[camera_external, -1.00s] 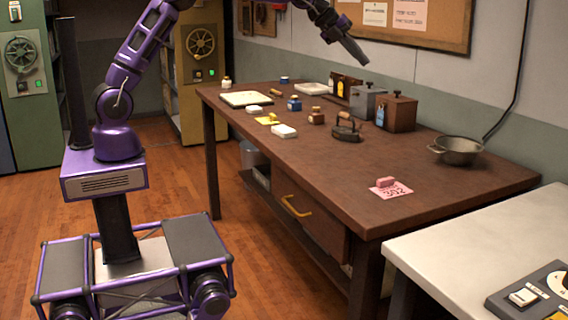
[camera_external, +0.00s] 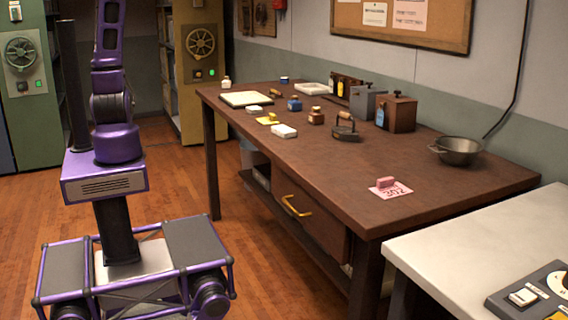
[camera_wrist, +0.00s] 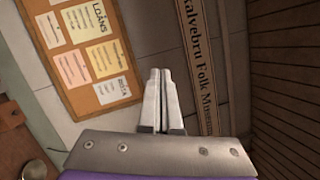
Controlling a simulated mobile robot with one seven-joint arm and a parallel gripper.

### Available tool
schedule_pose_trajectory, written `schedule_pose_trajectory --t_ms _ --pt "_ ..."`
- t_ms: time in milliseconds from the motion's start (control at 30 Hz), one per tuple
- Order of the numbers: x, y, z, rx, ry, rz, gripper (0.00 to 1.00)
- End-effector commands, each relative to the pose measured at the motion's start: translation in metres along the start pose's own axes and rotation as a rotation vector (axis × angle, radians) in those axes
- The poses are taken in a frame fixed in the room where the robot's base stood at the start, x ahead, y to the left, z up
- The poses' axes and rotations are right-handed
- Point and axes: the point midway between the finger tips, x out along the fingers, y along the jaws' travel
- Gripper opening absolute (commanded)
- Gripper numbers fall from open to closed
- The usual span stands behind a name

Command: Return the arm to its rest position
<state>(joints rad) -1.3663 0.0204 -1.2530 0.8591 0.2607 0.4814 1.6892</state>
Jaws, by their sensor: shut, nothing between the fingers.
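My purple arm stands upright over its base at the left of the external view, and its upper part runs out of the top of the picture. My gripper (camera_wrist: 160,100) shows only in the wrist view. Its two pale fingers are together with nothing between them. In the wrist view it is in front of the wall, between a cork board (camera_wrist: 93,48) and a sign with lettering (camera_wrist: 190,62). It touches nothing that I can see.
A white table (camera_external: 500,232) stands at the front right. The floor between me and the brown table is clear.

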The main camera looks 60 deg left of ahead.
Motion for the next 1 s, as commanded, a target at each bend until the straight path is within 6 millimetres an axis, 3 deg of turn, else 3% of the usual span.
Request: schedule_pose_trajectory --t_ms 100,467,600,1000 --pt "-0.015 -0.027 0.010 0.024 -0.051 -0.050 0.00" --pt "-0.040 -0.076 0.013 0.079 -0.136 -0.146 0.00" --pt "-0.041 -0.068 -0.005 0.197 -0.184 -0.095 0.00" --pt "-0.026 0.021 -0.081 -0.021 -0.072 0.124 0.00"
